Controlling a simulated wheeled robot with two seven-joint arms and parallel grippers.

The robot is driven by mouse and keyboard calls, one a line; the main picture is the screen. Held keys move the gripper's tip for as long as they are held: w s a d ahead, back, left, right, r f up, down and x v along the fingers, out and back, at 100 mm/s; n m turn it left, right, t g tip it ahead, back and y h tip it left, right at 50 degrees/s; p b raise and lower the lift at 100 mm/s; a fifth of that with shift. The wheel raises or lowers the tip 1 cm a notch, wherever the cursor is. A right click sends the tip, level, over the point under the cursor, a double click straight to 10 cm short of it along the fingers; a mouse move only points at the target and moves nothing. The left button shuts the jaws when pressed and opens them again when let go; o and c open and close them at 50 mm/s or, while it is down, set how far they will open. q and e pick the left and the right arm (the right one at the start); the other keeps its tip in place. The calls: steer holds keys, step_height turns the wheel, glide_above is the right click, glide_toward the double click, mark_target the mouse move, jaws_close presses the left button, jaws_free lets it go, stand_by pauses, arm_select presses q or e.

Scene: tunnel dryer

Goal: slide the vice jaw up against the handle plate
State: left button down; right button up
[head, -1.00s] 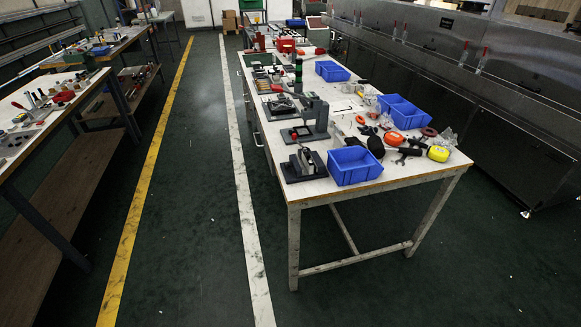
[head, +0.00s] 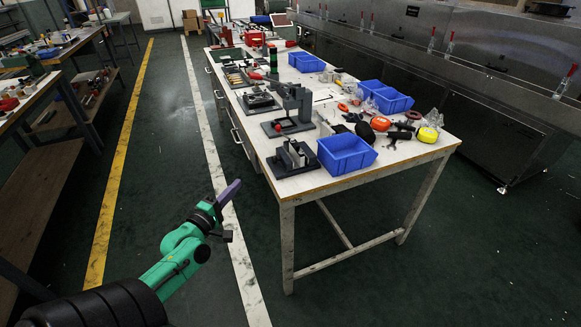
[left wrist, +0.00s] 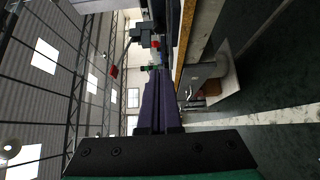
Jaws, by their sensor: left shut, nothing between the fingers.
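A small dark vice-like fixture (head: 293,157) stands on its base plate at the near left corner of the white worktable (head: 310,187). A light block shows in it, but I cannot make out which part is the jaw and which is the handle plate, or any gap between them. My left gripper (head: 230,191) is shut and empty, with purple fingers. It is in the air over the floor, left of the table's near corner and apart from the fixture. Its fingers also show together in the left wrist view (left wrist: 157,104). My right gripper is out of view.
A blue bin (head: 346,154) stands just right of the fixture. A taller grey press (head: 290,108) stands behind it. Tools and tape measures (head: 427,134) crowd the right end. The floor left of the table is clear.

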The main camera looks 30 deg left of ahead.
arm_select(q)
glide_toward(275, 162)
steer(key=w+a, duration=0.4)
steer(key=a, duration=0.1)
steer(key=w+d+p, duration=0.2)
steer(key=shift+w, duration=0.35)
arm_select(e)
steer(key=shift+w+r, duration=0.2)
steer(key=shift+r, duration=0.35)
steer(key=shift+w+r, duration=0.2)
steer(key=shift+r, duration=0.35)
arm_select(q)
steer(key=shift+w+d+r, duration=0.1)
steer(key=w+d, duration=0.1)
steer(key=w, duration=0.1)
steer(key=shift+w+d, duration=0.3)
steer(key=shift+d, duration=0.2)
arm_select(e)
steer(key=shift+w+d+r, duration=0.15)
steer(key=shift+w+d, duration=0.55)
